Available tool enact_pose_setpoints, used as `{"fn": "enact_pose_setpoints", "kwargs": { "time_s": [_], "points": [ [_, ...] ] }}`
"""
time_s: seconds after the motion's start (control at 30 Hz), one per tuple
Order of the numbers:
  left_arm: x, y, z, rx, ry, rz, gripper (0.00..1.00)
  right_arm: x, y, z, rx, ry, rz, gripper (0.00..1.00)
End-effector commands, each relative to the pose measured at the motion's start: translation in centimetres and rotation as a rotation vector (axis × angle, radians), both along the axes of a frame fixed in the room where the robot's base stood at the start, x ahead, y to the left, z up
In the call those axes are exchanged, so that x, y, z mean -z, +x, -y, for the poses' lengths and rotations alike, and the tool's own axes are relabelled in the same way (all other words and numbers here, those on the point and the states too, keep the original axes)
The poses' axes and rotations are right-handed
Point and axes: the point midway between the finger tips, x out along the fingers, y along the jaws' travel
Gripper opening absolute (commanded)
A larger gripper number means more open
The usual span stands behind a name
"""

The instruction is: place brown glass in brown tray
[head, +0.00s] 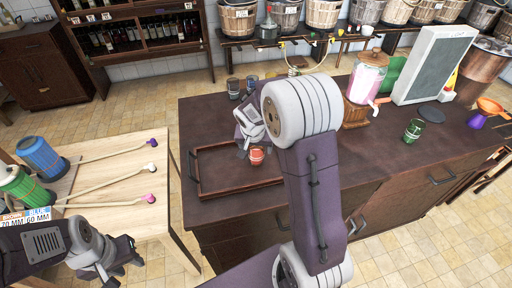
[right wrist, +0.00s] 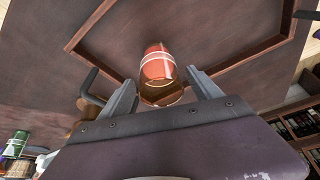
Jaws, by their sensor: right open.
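The brown glass (head: 256,155), reddish-brown with pale bands, stands inside the brown tray (head: 240,189), towards its right side. In the right wrist view the glass (right wrist: 158,66) is between the two fingers, with a gap on each side, and its open mouth faces the camera. My right gripper (head: 247,138) is open around the glass; its fingers also show in the right wrist view (right wrist: 163,92). The tray's rim (right wrist: 92,62) shows there, partly hidden behind the glass. My left gripper (head: 122,262) hangs by the light wooden table, apart from the tray; its opening is unclear.
Two dark glasses (head: 233,88) stand behind the tray. A green glass (head: 413,130), a pink-filled dispenser (head: 366,78) and a chalkboard (head: 435,65) stand to the right. The tray's left part is clear.

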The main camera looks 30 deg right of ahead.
Motion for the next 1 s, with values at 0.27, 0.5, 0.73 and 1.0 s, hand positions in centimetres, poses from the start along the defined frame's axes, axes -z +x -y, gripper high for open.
{"fn": "enact_pose_setpoints", "kwargs": {
  "time_s": [0.27, 0.5, 0.73, 1.0],
  "points": [
    [-0.8, 0.0, 0.0, 0.000, 0.000, 0.000, 0.36, -4.5, -1.2, -1.0, -0.001, -0.001, 0.006, 0.73],
    [-1.2, 0.0, 0.0, 0.000, 0.000, 0.000, 0.36, -9.5, -3.0, -2.2, -0.001, -0.001, 0.006, 0.73],
    [-1.3, 0.0, 0.0, 0.000, 0.000, 0.000, 0.36, -11.3, -3.7, -2.7, 0.000, 0.000, 0.001, 0.73],
    [-1.3, 0.0, 0.0, 0.000, 0.000, 0.000, 0.36, -4.1, -10.6, -7.4, -0.318, 0.065, -0.168, 0.73]
  ]
}}
